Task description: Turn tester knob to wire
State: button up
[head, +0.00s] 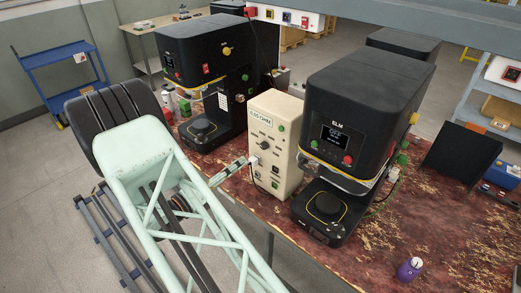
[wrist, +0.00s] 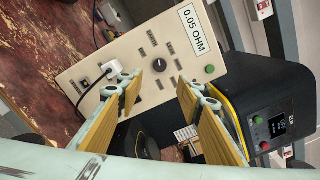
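The tester is a cream box (head: 285,172) between two black machines in the head view. In the wrist view its panel (wrist: 185,50) is tilted and carries a label reading "0.05 OHM". The black round tester knob (wrist: 159,65) sits mid-panel with several small dark labels around it; which one says wire is too small to read. The knob also shows in the head view (head: 265,145). My gripper (wrist: 159,82) is open and empty, its two tan-padded fingers either side of the knob in the picture. In the head view my gripper (head: 232,170) is left of the panel.
A white plug (wrist: 112,68) with a cable sits in the panel's socket beside my left finger. A green button (wrist: 210,69) is on the panel. Black seamers stand left (head: 195,70) and right (head: 365,105) of the tester. The worn red bench (head: 435,230) is mostly bare at front right.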

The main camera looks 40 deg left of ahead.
aim_at(263, 147)
jog(key=shift+w+d+p, duration=0.15)
jog(key=shift+w+p, duration=0.05)
jog(key=shift+w, duration=2.05)
jog(key=shift+w+d+p, duration=0.15)
jog(key=shift+w+d, duration=0.05)
jog(key=shift+w, duration=2)
jog(key=shift+w+d+p, duration=0.15)
jog(key=shift+w+p, duration=0.05)
jog(key=shift+w, duration=2.05)
jog(key=shift+c, duration=0.2)
jog(key=c, duration=0.8)
